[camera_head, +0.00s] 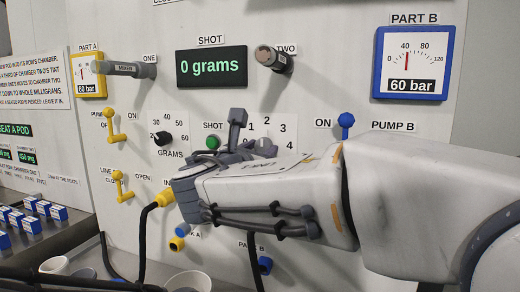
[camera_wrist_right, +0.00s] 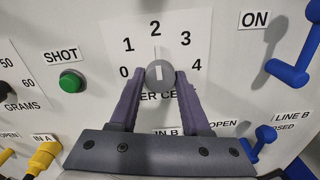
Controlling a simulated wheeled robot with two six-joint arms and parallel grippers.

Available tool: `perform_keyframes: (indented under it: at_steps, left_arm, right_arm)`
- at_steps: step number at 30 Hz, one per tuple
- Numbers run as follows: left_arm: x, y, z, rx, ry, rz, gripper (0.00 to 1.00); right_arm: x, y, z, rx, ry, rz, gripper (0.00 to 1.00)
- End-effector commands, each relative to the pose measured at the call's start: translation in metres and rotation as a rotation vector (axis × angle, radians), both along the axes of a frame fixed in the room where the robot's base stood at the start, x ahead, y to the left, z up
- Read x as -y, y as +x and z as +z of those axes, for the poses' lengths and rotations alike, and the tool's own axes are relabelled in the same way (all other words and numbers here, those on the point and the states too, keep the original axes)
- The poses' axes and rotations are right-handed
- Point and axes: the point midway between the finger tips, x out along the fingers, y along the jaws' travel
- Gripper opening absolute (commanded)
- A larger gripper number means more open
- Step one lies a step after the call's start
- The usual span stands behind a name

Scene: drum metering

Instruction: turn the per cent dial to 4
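The per cent dial (camera_wrist_right: 159,74) is a round grey knob with a white mark, on a white plate (camera_wrist_right: 118,62) numbered 0 to 4. Its mark points up, close to 2. My right gripper (camera_wrist_right: 160,80) has one finger on each side of the knob, and the fingers appear to touch its edges. In the head view my right gripper (camera_head: 250,135) is at the numbered plate (camera_head: 285,127), and it hides the knob and part of the scale. My left gripper is not in view.
The green SHOT button (camera_wrist_right: 71,80) is left of the dial. A blue lever (camera_wrist_right: 294,73) stands to its right, with another blue lever (camera_wrist_right: 262,138) below. The grams dial (camera_head: 163,139) and yellow levers (camera_head: 117,138) are farther left on the panel.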

Motion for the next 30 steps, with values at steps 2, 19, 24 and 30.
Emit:
perform_keyframes:
  at_steps: [2,19,24,30]
  left_arm:
    - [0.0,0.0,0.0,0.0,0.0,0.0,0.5]
    - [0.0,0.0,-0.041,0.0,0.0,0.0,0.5]
    - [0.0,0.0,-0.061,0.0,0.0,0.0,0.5]
    - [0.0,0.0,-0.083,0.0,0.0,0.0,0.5]
  right_arm:
    - [0.0,0.0,0.0,-0.001,0.001,0.0,0.0]
    - [-0.001,0.0,-0.006,0.082,0.251,0.001,0.0]
    - [-0.001,0.0,-0.007,0.131,0.404,0.001,0.0]
    - [-0.001,0.0,-0.006,0.19,0.586,0.001,0.0]
